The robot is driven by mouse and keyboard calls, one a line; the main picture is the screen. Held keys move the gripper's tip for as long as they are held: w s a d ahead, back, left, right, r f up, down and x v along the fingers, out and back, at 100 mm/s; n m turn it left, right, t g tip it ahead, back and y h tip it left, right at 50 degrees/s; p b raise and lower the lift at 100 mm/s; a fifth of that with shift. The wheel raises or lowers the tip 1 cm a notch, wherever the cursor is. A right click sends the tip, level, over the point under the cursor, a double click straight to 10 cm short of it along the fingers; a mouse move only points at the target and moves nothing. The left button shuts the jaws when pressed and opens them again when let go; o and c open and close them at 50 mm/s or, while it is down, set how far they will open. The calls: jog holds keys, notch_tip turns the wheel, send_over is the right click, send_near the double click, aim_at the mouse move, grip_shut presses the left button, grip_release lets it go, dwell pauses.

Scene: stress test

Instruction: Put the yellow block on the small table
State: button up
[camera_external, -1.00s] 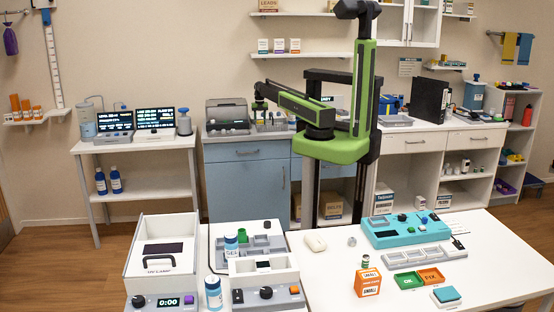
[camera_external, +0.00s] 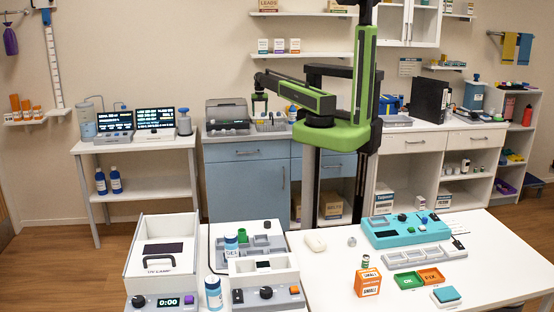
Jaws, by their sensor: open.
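My gripper (camera_external: 259,113) is at the far left end of my green and black arm. It hangs over the back counter, between a grey machine and a rack of small items. It is small in the view, with its jaws apart and nothing seen in them. I cannot make out a yellow block for certain. A small white table (camera_external: 165,143) stands at the left against the wall, with two screens and other devices on top.
The back counter (camera_external: 395,124) carries a grey machine (camera_external: 227,114), a rack (camera_external: 270,124) and a black binder (camera_external: 428,102). A large white table (camera_external: 340,285) in front holds several devices and an orange box (camera_external: 367,282).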

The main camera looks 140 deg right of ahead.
notch_tip(320, 180, up, 6)
jog(key=p, duration=0.4)
jog(key=shift+o, duration=0.3)
jog(key=shift+f, duration=0.1)
